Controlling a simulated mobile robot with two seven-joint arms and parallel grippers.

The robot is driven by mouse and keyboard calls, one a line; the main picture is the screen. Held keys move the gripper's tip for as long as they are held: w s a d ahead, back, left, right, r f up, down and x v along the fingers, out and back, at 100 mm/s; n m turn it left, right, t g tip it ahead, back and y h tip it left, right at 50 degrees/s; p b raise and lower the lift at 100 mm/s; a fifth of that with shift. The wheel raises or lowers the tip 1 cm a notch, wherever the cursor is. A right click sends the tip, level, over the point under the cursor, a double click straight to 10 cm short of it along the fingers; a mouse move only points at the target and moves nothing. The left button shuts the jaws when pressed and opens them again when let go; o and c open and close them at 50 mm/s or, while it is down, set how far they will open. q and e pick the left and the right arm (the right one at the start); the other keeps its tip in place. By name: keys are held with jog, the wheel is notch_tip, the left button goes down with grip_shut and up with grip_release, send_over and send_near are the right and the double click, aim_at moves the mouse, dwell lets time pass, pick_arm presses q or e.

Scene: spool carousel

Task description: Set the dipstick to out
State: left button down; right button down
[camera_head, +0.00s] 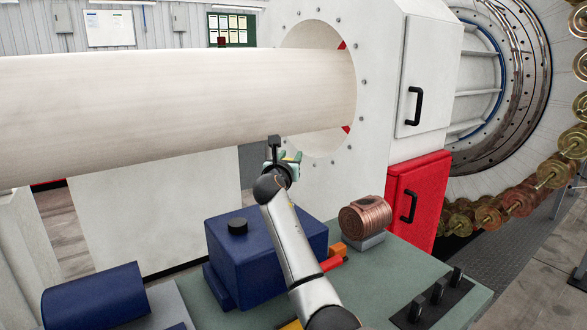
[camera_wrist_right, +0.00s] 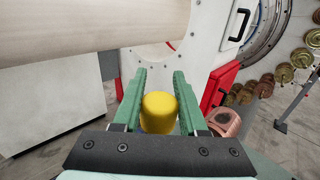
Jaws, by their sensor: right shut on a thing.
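My right gripper (camera_head: 290,157) is raised above the dark blue box on the green bench, in front of the large pale cylinder. In the right wrist view, its green fingers (camera_wrist_right: 158,95) stand on either side of a yellow rounded cap (camera_wrist_right: 159,113) and are shut on it. The cap looks like the dipstick's handle. Its lower part is hidden behind the gripper's dark mount, so I cannot see whether a rod hangs below it. In the head view the cap is hidden by the gripper. My left gripper is in neither view.
The dark blue box (camera_head: 265,258) with a black knob (camera_head: 237,226) sits on the green bench (camera_head: 395,268). A copper coil (camera_head: 365,215) and an orange block (camera_head: 337,249) are to its right. The pale cylinder (camera_head: 170,105) spans the space beyond. A red cabinet (camera_head: 419,195) stands behind.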

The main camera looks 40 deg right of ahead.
jog(key=shift+r, duration=0.25)
jog(key=shift+c, duration=2.2)
grip_release()
jog(key=b+v, duration=0.1)
jog(key=v, duration=1.1)
jog(key=shift+a+b, duration=0.25)
jog(key=shift+b, duration=0.05)
jog(key=shift+s, duration=0.1)
jog(key=shift+s, duration=0.1)
